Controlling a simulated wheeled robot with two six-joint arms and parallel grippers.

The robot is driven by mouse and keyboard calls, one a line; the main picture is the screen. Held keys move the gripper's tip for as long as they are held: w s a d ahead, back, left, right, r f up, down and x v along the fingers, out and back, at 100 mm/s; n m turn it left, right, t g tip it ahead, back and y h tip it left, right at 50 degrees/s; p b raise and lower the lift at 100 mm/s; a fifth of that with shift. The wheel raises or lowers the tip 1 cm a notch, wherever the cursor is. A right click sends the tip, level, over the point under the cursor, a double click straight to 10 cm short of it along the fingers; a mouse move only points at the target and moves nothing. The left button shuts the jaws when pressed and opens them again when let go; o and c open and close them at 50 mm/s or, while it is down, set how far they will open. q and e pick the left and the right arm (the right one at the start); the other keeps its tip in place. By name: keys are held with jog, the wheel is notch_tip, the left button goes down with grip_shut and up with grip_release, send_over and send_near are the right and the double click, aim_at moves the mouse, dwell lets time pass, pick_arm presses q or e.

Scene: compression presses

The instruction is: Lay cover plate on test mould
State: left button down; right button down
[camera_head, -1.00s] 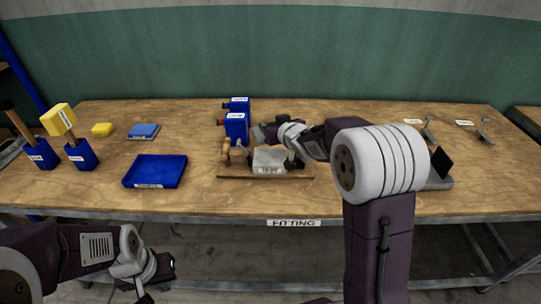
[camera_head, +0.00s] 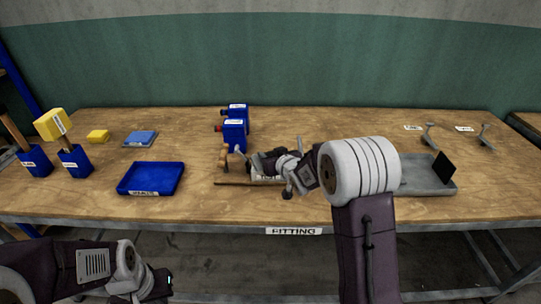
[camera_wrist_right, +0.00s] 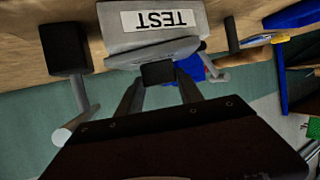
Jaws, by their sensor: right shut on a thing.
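The grey test mould with its TEST label (camera_head: 268,178) sits on the wooden board, mostly hidden behind my right gripper (camera_head: 272,163). In the right wrist view, which is upside down, the labelled block (camera_wrist_right: 160,20) shows large. A grey plate-like layer, seemingly the cover plate (camera_wrist_right: 150,50), lies along its upper side. My right gripper (camera_wrist_right: 158,80) is shut on a dark piece on this layer, seemingly its knob. I cannot tell whether plate and mould touch fully. My left gripper (camera_head: 155,285) hangs low in front of the table; its finger opening is unclear.
Blue blocks (camera_head: 233,135) stand behind the board. Wood between is clear.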

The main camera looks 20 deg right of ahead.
jog(key=c, duration=0.8)
grip_release()
jog(key=shift+f, duration=0.1)
jog(key=shift+o, duration=0.2)
jog(key=shift+s+r+p, duration=0.1)
jog(key=shift+r+p, duration=0.2)
jog(key=shift+r, duration=0.05)
jog(key=v, duration=1.1)
jog(key=shift+s+p, duration=0.3)
jog(key=shift+p, duration=0.1)
jog(key=shift+d, duration=0.15)
